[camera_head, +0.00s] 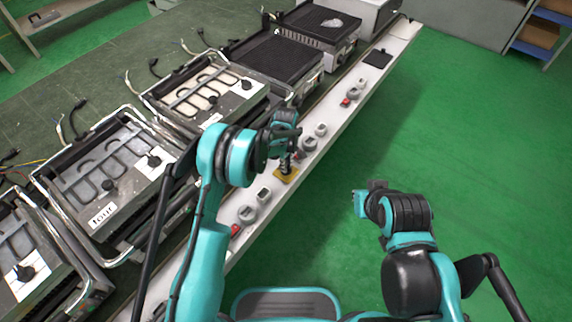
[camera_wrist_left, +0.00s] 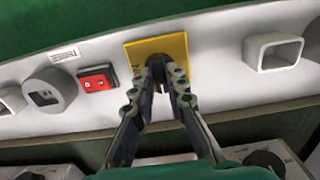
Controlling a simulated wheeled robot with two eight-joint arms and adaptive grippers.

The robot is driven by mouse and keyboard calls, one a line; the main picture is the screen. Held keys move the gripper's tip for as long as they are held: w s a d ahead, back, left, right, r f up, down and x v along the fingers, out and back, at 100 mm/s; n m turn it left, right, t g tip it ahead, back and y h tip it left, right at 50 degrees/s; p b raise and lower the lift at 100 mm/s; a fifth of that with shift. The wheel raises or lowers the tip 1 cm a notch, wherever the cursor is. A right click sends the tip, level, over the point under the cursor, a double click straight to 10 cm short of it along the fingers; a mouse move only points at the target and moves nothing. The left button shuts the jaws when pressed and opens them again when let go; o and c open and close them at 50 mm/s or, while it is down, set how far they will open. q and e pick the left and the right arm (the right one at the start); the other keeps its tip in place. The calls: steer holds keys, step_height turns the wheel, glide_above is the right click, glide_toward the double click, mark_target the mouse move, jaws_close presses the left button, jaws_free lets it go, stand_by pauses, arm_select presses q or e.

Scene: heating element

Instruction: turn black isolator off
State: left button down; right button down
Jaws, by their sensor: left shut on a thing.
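The black isolator (camera_wrist_left: 158,66) is a dark knob on a yellow plate (camera_wrist_left: 176,44) set in a pale panel, seen in the left wrist view. The yellow plate also shows in the head view (camera_head: 285,176). My left gripper (camera_wrist_left: 161,80) is at the plate, its two fingers closed around the knob from both sides. The fingers hide much of the knob, so its exact angle cannot be told. In the head view my left gripper (camera_head: 286,160) reaches down onto the panel. My right gripper (camera_head: 368,196) is away from the panel, over the green floor; its fingers are not clear.
On the panel (camera_wrist_left: 215,75) beside the plate are a red switch (camera_wrist_left: 97,78), a grey round socket (camera_wrist_left: 48,92) and a grey square socket (camera_wrist_left: 273,52). Several heating appliances (camera_head: 110,170) stand behind the panel. The green floor (camera_head: 460,150) at right is clear.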

arm_select(q)
steer(key=c, duration=1.5)
jaws_free()
steer(key=shift+c, duration=0.2)
step_height(320, 180, up, 7)
steer(key=shift+r, duration=0.2)
